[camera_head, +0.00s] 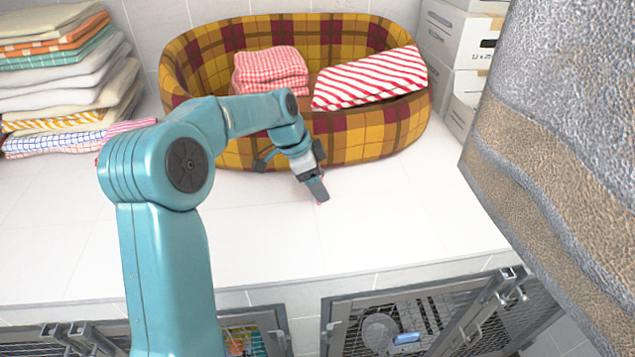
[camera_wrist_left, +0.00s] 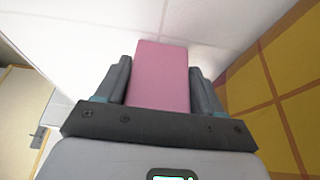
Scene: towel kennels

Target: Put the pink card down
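The pink card (camera_wrist_left: 160,75) sits between the two fingers of my left gripper (camera_wrist_left: 160,88) in the left wrist view, and the fingers are shut on it. In the head view my left gripper (camera_head: 318,190) points down over the white counter (camera_head: 390,215), just in front of the plaid basket. Only a tiny pink bit of the card shows at its fingertips there. I cannot tell whether the card touches the counter. My right gripper is not in view.
The yellow and red plaid basket (camera_head: 365,135) holds a red checked towel (camera_head: 270,70) and a red striped one (camera_head: 370,78). Folded towels (camera_head: 55,75) stack at left. White boxes (camera_head: 455,40) stand behind right. A large grey-brown textured thing (camera_head: 570,110) blocks the right. Cages (camera_head: 400,320) lie below the counter edge.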

